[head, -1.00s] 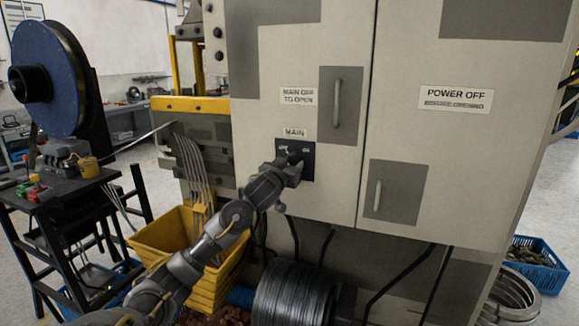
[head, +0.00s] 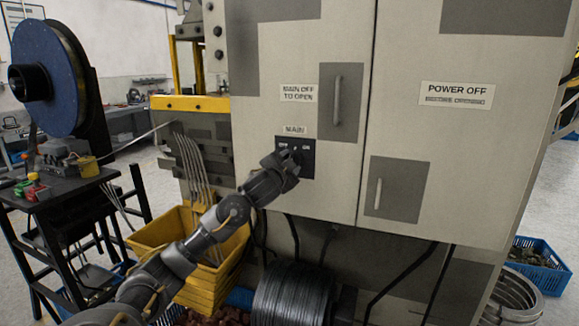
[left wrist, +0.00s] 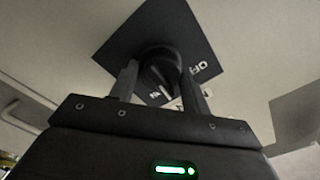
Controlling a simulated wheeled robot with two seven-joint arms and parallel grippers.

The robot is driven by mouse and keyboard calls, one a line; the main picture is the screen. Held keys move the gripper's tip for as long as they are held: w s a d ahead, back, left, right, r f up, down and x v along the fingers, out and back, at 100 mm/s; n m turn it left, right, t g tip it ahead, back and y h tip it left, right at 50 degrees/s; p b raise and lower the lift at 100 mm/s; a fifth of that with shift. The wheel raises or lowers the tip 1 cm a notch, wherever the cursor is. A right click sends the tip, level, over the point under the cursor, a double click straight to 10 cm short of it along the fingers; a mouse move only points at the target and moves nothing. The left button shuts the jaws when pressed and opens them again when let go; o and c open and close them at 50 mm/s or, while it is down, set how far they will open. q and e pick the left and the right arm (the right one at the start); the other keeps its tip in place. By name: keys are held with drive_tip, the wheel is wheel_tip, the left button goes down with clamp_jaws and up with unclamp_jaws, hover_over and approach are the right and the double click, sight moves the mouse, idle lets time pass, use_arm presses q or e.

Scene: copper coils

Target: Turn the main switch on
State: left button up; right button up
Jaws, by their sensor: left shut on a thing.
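The main switch's dark plate (head: 308,168) is on the cabinet door under a "MAIN" label (head: 295,130). Its top edge carries "OFF" at the left and "ON" at the right. My left gripper (head: 289,160) is at the plate and hides most of the switch knob in the head view. In the left wrist view the black round knob (left wrist: 160,66) sits on the tilted dark plate (left wrist: 150,28), between the two fingers of my left gripper (left wrist: 158,82), which is shut on it. Which mark the knob points to cannot be told. My right gripper is not in view.
The grey cabinet (head: 450,150) has closed doors with handles and a "POWER OFF" sign (head: 457,94). Yellow bins (head: 165,239) stand below my left arm, near a dark wire coil (head: 292,297). A blue reel (head: 48,78) is at the left.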

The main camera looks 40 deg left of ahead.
use_arm(q)
drive_tip(key=m+b, duration=0.2)
drive_tip(key=m, duration=0.3)
drive_tip(key=shift+f+m, duration=0.1)
drive_tip(key=shift+m, duration=0.3)
drive_tip(key=shift+m+b, duration=0.3)
drive_tip(key=shift+m, duration=0.7)
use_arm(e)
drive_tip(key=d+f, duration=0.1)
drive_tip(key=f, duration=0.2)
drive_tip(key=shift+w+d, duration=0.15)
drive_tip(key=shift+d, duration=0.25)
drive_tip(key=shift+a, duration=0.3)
use_arm(q)
drive_tip(key=o, duration=1)
drive_tip(key=shift+s, duration=0.1)
